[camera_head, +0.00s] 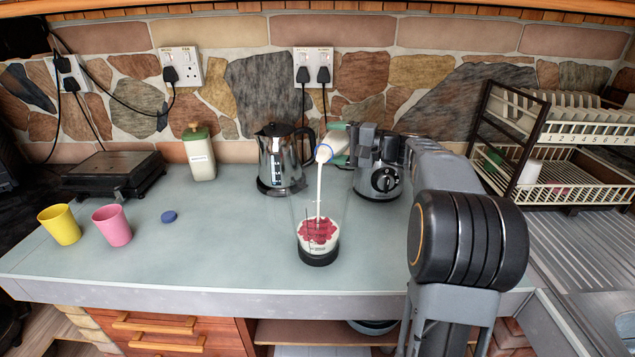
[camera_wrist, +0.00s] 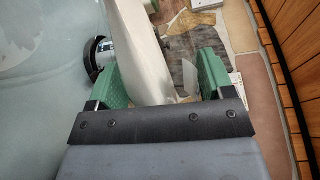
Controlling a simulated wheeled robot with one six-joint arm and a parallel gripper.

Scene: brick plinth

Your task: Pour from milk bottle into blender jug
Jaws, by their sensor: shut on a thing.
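My gripper (camera_wrist: 158,62) is shut on the white milk bottle (camera_head: 335,143), with one green finger on each side of it. The bottle also fills the middle of the wrist view (camera_wrist: 138,45). In the head view it is tipped over, its blue-rimmed mouth pointing left and down, above the blender jug (camera_head: 319,246). A thin white stream falls from the mouth into the jug. The jug is clear with a dark base and stands upright near the counter's front. Red pieces and white milk show in its lower part.
A steel kettle (camera_head: 281,160) stands behind the jug, left of the bottle. A grey appliance with a dial (camera_head: 384,180) is behind my arm. A green-lidded canister (camera_head: 199,155), blue cap (camera_head: 169,216), yellow cup (camera_head: 60,225) and pink cup (camera_head: 112,226) are left. A dish rack (camera_head: 555,190) is right.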

